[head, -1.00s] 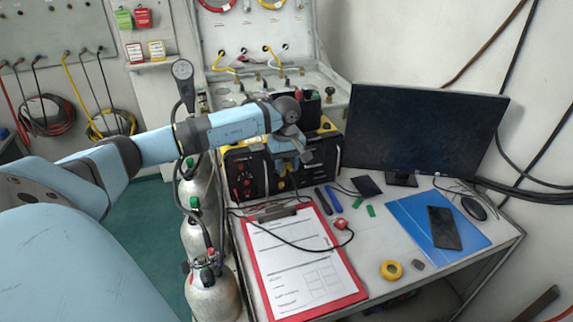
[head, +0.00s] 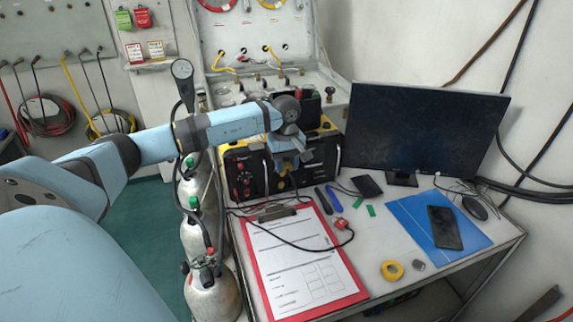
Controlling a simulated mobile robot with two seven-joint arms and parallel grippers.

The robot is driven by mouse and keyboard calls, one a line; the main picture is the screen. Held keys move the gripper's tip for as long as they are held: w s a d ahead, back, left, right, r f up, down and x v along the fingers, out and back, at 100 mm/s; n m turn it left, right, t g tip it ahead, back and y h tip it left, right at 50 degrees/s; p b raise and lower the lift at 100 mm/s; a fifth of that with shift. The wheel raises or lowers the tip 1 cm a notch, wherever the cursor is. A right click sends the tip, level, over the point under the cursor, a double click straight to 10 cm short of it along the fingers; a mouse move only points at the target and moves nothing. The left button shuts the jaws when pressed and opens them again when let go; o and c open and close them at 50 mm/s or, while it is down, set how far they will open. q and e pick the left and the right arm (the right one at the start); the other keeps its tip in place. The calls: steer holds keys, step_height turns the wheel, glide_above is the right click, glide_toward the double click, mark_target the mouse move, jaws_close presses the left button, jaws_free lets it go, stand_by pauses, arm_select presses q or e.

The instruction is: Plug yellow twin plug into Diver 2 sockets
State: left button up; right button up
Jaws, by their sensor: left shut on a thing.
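A black and yellow box (head: 243,176) with red posts on its front stands at the back of the table; I take it to be the diver panel. Its labels are too small to read, so I cannot tell which sockets are Diver 2. My left gripper (head: 284,174) is in front of the box's right part and hides some of it. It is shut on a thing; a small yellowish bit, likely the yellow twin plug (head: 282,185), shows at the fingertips. I cannot tell whether the plug touches the box. My right gripper is not in view.
A red clipboard (head: 356,294) lies in front of the box, with a black cable across it. A monitor (head: 422,130) stands to the right. A yellow tape roll (head: 392,271), a blue folder (head: 466,250) and a phone (head: 445,228) lie on the table. Gas cylinders (head: 212,296) stand at left.

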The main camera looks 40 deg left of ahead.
arm_select(q)
steer(key=shift+w+a+r+b, duration=0.1)
steer(key=shift+w+a+b, duration=0.4)
steer(key=shift+a+b, duration=0.35)
stand_by(2.1)
steer(key=o, duration=1.2)
steer(key=r, duration=1.3)
steer(key=shift+w+a+r, duration=0.1)
steer(key=shift+a+r, duration=0.2)
steer(key=shift+r, duration=0.05)
